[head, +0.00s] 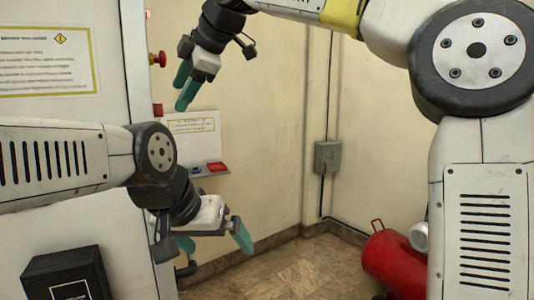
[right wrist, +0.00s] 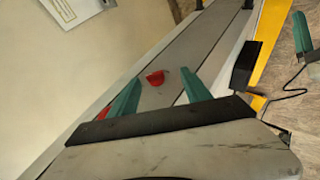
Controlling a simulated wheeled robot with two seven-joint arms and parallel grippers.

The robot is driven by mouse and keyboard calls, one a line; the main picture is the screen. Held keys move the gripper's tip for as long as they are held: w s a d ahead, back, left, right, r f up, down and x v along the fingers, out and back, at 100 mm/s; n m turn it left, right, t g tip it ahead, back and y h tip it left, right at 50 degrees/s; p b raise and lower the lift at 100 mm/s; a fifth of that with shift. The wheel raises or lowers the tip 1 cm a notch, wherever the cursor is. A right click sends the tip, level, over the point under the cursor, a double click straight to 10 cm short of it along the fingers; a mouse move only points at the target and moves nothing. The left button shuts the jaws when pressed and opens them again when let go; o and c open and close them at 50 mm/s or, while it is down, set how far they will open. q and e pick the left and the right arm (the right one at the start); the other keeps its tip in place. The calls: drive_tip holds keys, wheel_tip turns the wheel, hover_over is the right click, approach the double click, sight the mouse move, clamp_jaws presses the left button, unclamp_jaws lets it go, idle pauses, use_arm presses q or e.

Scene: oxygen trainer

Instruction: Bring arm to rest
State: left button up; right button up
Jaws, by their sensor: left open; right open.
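My right gripper (head: 183,90) hangs at the upper left of the head view, in front of the side of a white cabinet, with its green fingers apart and nothing between them. In the right wrist view its two fingers (right wrist: 160,95) are spread, with a red knob (right wrist: 155,78) seen beyond them on a grey surface. My left gripper (head: 213,243) is lower and slightly further right in the head view. Its green fingers are wide apart and empty, near the lower edge of the cabinet side. Neither gripper visibly holds anything.
The white cabinet (head: 90,110) stands at left with red buttons (head: 158,58) on its side edge. A small ledge (head: 212,171) bears a red item. A red cylinder (head: 390,262) lies at lower right. A grey wall box (head: 327,157) is behind. The tiled floor between is clear.

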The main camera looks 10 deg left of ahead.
drive_tip(key=s+d+f+m+h, duration=0.2)
drive_tip(key=d+f+m, duration=0.4)
drive_tip(key=d, duration=0.5)
drive_tip(key=s+d+f+m+t+h, duration=0.1)
drive_tip(key=s+d+f+m, duration=0.4)
drive_tip(key=d, duration=0.7)
drive_tip(key=s+d+f+m+h, duration=0.2)
drive_tip(key=s+d+f+m, duration=0.1)
drive_tip(key=d+f+m, duration=0.6)
drive_tip(key=d+f, duration=0.1)
drive_tip(key=d, duration=0.2)
drive_tip(key=shift+s+f+t+h, duration=0.15)
drive_tip(key=shift+f+t+h, duration=0.15)
drive_tip(key=shift+f+h, duration=0.1)
drive_tip(key=s+d+f+m, duration=0.1)
drive_tip(key=f, duration=0.1)
drive_tip(key=s+d+f+m, duration=0.1)
drive_tip(key=s+f+m, duration=0.1)
drive_tip(key=s+d+f+m, duration=0.1)
drive_tip(key=s+d+f, duration=0.1)
drive_tip(key=shift+m, duration=0.3)
drive_tip(key=shift+c, duration=0.3)
